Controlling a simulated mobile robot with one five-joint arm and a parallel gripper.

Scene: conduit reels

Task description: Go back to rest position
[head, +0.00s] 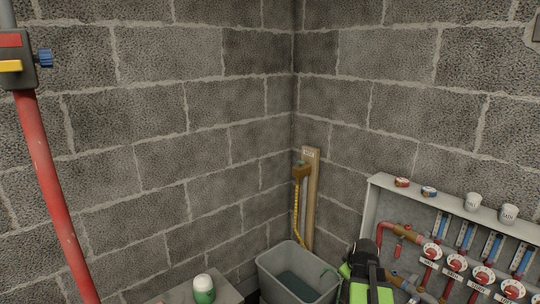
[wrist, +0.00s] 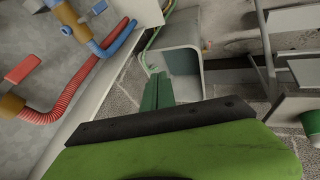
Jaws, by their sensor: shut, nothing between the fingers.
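My gripper (wrist: 157,92) shows in the wrist view as two dark green fingers side by side, shut with nothing visible between them. They point toward the grey tub (wrist: 183,60) beyond; contact cannot be told. In the head view, my lime-green and black arm end (head: 367,275) is at the bottom, right of the tub (head: 273,262) and in front of the pipe cabinet's left end. The fingertips cannot be made out there.
A white cabinet (head: 372,205) holds red and blue pipes; cups stand on top. A wooden board (head: 312,200) leans in the corner. A green-and-white jar (head: 204,289) stands on a table (head: 226,290). A red pipe (head: 55,190) runs along the left.

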